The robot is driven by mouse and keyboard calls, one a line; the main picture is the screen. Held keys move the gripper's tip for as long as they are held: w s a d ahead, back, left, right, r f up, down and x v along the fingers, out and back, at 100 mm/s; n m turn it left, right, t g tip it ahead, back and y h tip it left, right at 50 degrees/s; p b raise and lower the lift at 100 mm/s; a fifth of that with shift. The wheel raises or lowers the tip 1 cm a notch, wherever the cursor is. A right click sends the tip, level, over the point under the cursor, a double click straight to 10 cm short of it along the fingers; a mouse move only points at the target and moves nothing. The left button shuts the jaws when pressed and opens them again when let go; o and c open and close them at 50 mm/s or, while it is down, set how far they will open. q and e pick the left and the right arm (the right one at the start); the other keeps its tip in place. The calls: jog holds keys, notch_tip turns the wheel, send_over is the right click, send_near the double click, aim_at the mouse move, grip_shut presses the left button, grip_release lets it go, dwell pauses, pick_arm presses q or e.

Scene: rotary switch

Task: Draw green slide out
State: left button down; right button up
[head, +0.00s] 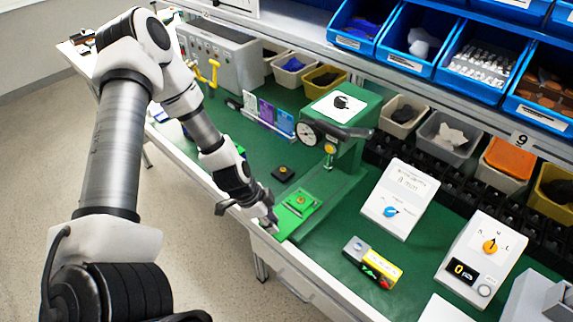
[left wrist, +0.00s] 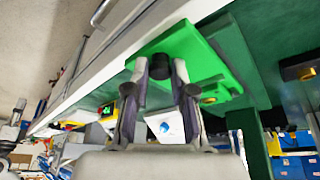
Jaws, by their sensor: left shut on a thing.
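The green slide (head: 300,203) is a bright green plate with a small brass-coloured part on it. It sits at the base of the green press-like machine (head: 345,150) with a round dial, near the table's front edge. In the left wrist view the slide (left wrist: 205,58) fills the upper middle, with a black knob (left wrist: 160,66) at its near end. My left gripper (head: 268,222) is at the slide's front end. In the left wrist view its fingers (left wrist: 161,72) are closed on the black knob from both sides. My right gripper is not in view.
To the right on the green mat stand a white box with a blue knob (head: 408,200), a yellow-black box (head: 372,262) and a white box with an orange knob (head: 482,258). A small black block (head: 283,173) lies behind the slide. Floor is open before the table edge.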

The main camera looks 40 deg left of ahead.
pick_arm(q)
jog(key=shift+s+d+f, duration=0.15)
jog(key=shift+s+f, duration=0.05)
jog(key=shift+s, duration=0.15)
jog(key=c, duration=1.1)
grip_release()
jog(key=shift+c, duration=0.2)
jog(key=shift+o, duration=0.8)
jog(key=shift+w+r, duration=0.1)
jog(key=shift+a, duration=0.2)
